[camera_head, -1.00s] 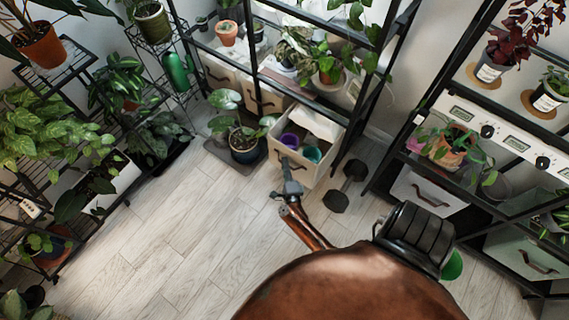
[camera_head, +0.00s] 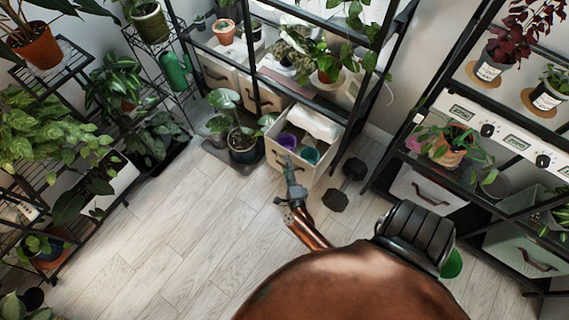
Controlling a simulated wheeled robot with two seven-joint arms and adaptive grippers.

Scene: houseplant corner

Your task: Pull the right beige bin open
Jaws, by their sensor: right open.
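The right beige bin (camera_head: 293,174) is pulled out of the lower level of the middle black shelf, and its open top shows. A purple pot (camera_head: 287,140), a teal pot (camera_head: 310,155) and a white item (camera_head: 313,125) are inside it. My left gripper is not in view.
A potted plant on a dark mat (camera_head: 226,153) stands just left of the bin. A dark dumbbell (camera_head: 336,201) lies on the floor to its right. Plant racks line the left side, and another shelf (camera_head: 480,190) stands at right. The floor (camera_head: 180,230) in front is clear.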

